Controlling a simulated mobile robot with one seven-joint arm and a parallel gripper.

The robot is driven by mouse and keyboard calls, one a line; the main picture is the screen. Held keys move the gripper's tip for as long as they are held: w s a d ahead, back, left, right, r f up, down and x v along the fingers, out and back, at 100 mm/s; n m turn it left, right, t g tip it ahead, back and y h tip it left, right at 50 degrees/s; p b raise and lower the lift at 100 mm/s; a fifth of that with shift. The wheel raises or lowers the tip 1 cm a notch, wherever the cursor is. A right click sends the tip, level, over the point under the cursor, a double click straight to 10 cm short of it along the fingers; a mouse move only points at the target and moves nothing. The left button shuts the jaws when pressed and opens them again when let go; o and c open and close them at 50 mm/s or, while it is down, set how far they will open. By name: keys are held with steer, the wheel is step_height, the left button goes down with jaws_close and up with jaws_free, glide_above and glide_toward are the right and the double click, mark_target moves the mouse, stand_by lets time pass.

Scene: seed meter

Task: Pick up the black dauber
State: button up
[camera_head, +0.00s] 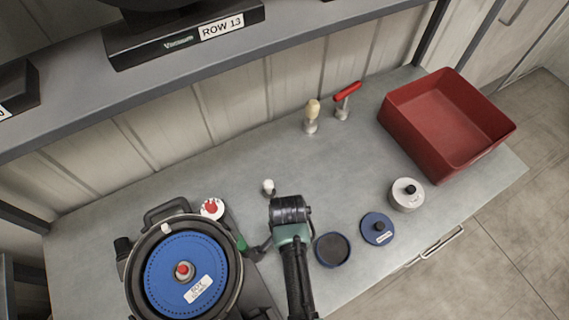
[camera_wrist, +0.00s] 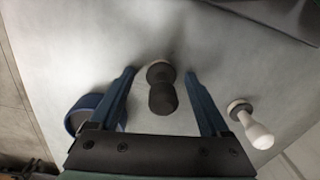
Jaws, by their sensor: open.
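The black dauber (camera_wrist: 161,93) stands on the worktop in the wrist view, its dark knobbed handle toward the camera and a pale rim at its base. My gripper (camera_wrist: 160,76) is open, with one blue finger on each side of the dauber. Gaps show between the dauber and both fingers, so it is not gripped. In the head view my gripper (camera_head: 290,212) hangs over the worktop and hides the dauber; its fingers do not show there.
A white dauber (camera_wrist: 256,131) stands close on the right in the wrist view, and a blue round dish (camera_wrist: 80,108) on the left. In the head view, the seed meter (camera_head: 160,262) stands left, lidded discs (camera_head: 377,228) right, and a red bin (camera_head: 432,158) far right. A shelf (camera_head: 290,38) runs above.

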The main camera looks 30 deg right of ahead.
jaws_close()
stand_by(0.3)
